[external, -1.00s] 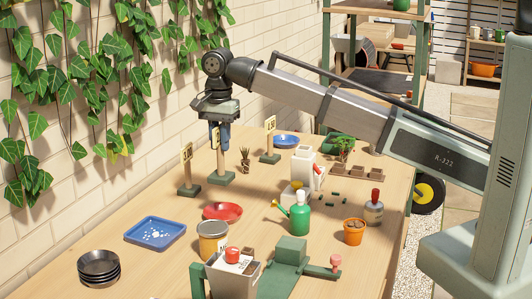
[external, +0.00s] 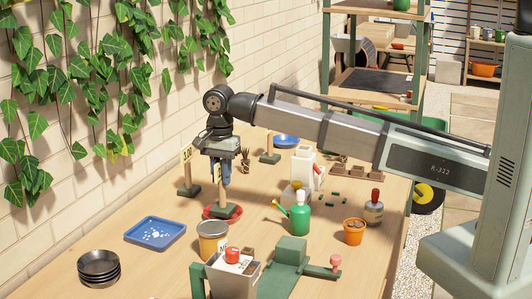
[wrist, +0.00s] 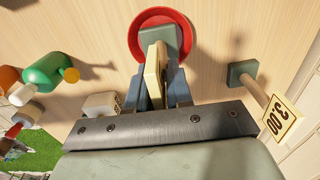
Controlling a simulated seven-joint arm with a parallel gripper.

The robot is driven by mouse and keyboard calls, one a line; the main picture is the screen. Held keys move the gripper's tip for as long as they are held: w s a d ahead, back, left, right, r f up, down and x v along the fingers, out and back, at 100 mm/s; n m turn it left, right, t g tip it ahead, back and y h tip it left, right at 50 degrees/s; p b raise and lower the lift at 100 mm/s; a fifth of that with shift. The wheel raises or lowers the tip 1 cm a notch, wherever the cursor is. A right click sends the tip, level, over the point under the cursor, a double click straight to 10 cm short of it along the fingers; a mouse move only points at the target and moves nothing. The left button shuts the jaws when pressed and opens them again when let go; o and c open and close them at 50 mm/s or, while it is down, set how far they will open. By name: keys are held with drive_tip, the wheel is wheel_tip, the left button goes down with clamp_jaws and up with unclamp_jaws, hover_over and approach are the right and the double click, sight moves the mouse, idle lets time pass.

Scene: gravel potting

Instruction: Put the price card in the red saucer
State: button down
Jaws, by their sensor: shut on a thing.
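My gripper (external: 221,180) is shut on a price card on a wooden post with a green base (external: 223,212). The held card (wrist: 153,75) stands between the fingers (wrist: 165,95) in the wrist view, seen nearly edge-on. The red saucer (external: 207,214) lies on the table below the card and is partly hidden by its base. In the wrist view the base lies within the rim of the red saucer (wrist: 136,42). I cannot tell whether the base touches the saucer. The card looks upright in the external view.
Another price card (external: 187,170) stands left of the gripper; its 3.00 face shows in the wrist view (wrist: 279,119). A third (external: 270,146) stands behind. Black saucers (external: 99,268) are stacked front left.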

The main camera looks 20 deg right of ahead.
drive_tip(key=shift+f, duration=0.45)
drive_tip(key=c, duration=1)
unclamp_jaws()
drive_tip(key=shift+r, duration=0.1)
wheel_tip(320, 180, up, 13)
drive_tip(key=shift+f, duration=0.1)
